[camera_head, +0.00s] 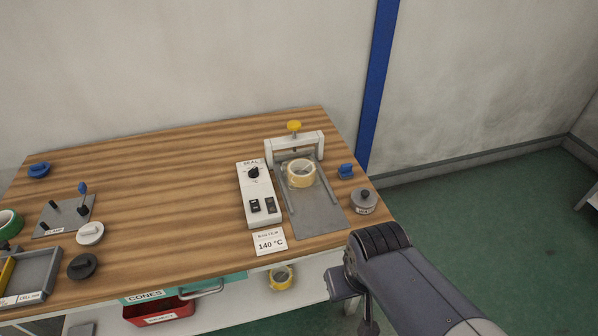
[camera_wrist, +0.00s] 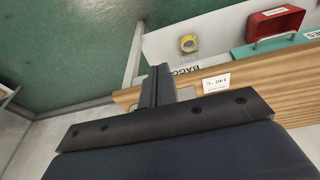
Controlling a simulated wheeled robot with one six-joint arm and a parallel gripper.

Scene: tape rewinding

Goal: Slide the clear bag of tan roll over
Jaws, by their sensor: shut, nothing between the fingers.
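The tan roll (camera_head: 301,174), which looks to be in a clear bag, lies on the grey plate (camera_head: 318,218) of the sealer, just in front of its white press frame (camera_head: 295,146). My gripper (camera_head: 345,287) is off the table's front right edge, well apart from the bag. In the wrist view its fingers (camera_wrist: 157,82) are together and empty.
A white control box (camera_head: 258,193) stands left of the plate. A grey weight (camera_head: 363,202) and a blue piece (camera_head: 346,171) stand right of it. A "140 °C" card (camera_head: 269,243) is in front. Another roll (camera_head: 281,278) lies on the lower shelf.

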